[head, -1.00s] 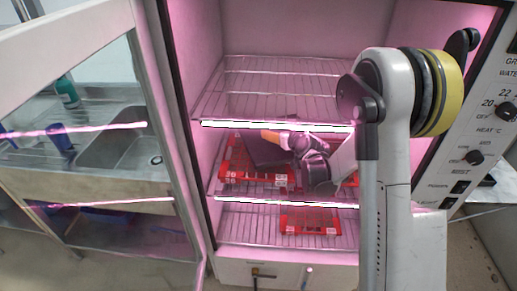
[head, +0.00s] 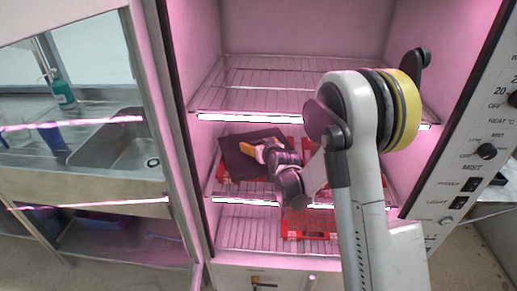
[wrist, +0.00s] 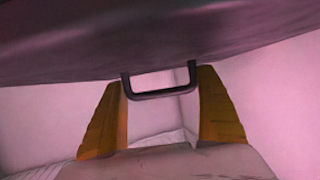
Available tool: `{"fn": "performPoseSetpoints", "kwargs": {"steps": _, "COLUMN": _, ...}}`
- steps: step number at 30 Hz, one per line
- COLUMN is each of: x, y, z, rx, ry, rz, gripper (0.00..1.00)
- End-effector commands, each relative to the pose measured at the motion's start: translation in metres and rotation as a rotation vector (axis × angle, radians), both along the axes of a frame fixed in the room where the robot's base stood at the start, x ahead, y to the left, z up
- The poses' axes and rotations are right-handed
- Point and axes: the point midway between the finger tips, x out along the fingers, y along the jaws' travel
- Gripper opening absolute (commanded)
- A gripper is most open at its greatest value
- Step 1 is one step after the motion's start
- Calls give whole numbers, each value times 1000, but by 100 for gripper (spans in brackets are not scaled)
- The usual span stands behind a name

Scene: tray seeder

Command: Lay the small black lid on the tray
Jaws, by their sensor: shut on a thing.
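The small black lid (head: 236,160) is a flat dark plate, tilted, above the middle shelf of the cabinet. My gripper (head: 262,150) is shut on its handle. In the wrist view the lid (wrist: 150,40) fills the top, and its black loop handle (wrist: 160,94) sits between the orange fingers of my gripper (wrist: 161,100). A red tray (head: 222,174) lies on the middle shelf, mostly hidden behind the lid and my arm. I cannot tell whether the lid touches it.
Another red tray (head: 300,226) stands on the lower shelf. More red shows behind my arm on the middle shelf. The upper wire shelf (head: 270,85) is empty. The cabinet's glass door stands open at left. A control panel (head: 470,170) is at right.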

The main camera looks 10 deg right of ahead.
Motion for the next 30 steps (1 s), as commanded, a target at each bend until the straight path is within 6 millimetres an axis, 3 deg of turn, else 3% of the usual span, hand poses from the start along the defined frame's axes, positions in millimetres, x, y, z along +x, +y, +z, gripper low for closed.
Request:
{"fn": "performPoseSetpoints", "kwargs": {"steps": 8, "x": 0, "y": 0, "z": 0, "rx": 1, "ry": 0, "rz": 0, "gripper": 49}}
{"fn": "performPoseSetpoints", "kwargs": {"steps": 9, "x": 0, "y": 0, "z": 0, "rx": 0, "ry": 0, "rz": 0, "gripper": 97}}
{"fn": "performPoseSetpoints", "kwargs": {"steps": 10, "x": 0, "y": 0, "z": 0, "rx": 1, "ry": 0, "rz": 0, "gripper": 100}}
{"fn": "performPoseSetpoints", "kwargs": {"steps": 20, "x": -6, "y": -1, "z": 6, "rx": 1, "ry": 0, "rz": 0, "gripper": 100}}
{"fn": "performPoseSetpoints", "kwargs": {"steps": 30, "x": -73, "y": -6, "z": 36, "rx": 1, "ry": 0, "rz": 0, "gripper": 100}}
